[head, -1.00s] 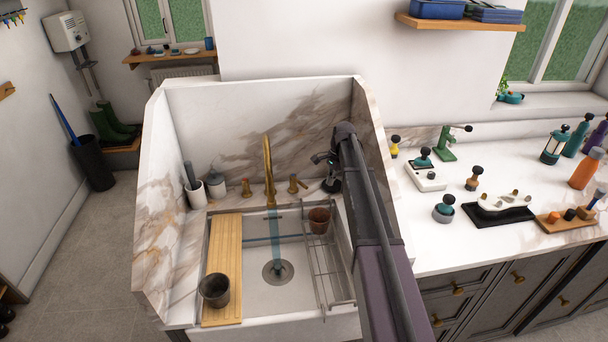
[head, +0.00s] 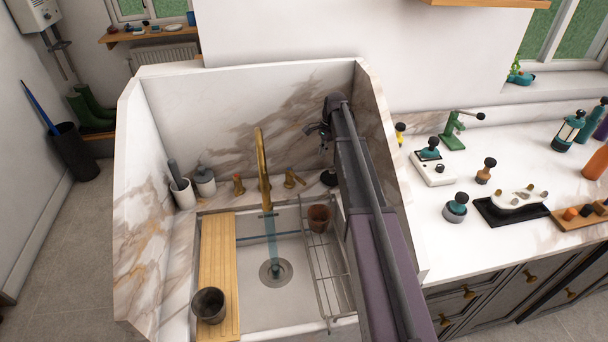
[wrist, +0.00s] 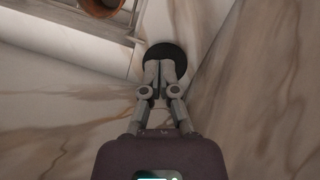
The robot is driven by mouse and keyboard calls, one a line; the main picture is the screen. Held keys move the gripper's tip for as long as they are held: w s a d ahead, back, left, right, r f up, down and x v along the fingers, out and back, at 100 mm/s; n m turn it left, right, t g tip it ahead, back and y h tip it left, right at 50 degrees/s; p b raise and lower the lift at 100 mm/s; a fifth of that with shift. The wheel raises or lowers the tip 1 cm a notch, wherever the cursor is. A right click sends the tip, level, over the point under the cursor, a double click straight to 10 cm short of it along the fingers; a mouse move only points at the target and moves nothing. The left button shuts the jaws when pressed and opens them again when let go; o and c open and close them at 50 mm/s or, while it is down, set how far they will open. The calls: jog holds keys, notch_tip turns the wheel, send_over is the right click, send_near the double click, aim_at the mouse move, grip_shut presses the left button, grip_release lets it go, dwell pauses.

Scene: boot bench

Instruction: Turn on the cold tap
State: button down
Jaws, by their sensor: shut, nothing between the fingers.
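A brass tap (head: 263,170) stands at the back of the sink (head: 301,281), with a bluish stream of water (head: 272,240) falling from its spout toward the drain. A left brass handle (head: 238,184) and a right brass handle (head: 292,179) flank it. The right handle's lever points out to the right. No hot or cold mark is legible. My gripper (head: 318,130) is above and to the right of the right handle, apart from it. In the wrist view my gripper (wrist: 158,66) is shut and empty, over a dark round object (wrist: 166,57) at the sink's corner.
A wire rack (head: 322,262) holding a terracotta pot (head: 319,218) spans the right of the basin. A wooden board (head: 216,262) with a dark pot (head: 209,305) spans the left. High marble walls (head: 300,110) enclose the sink's back and sides.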

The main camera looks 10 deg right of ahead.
aim_at(296, 177)
jog(key=shift+s+r, duration=0.1)
jog(key=shift+a+f, duration=0.1)
jog(key=shift+f, duration=0.1)
jog(key=b+x, duration=0.9)
jog(key=b, duration=0.1)
jog(key=shift+a+f, duration=0.1)
jog(key=shift+f, duration=0.3)
jog(key=a, duration=0.1)
jog(key=s+a, duration=0.1)
jog(key=a+r+p, duration=0.1)
jog(key=shift+s, duration=0.25)
jog(key=shift+s+a, duration=0.1)
jog(key=shift+a, duration=0.25)
jog(key=shift+s+a, duration=0.3)
jog(key=shift+a, duration=0.3)
jog(key=shift+w+d, duration=0.1)
jog(key=shift+d, duration=0.05)
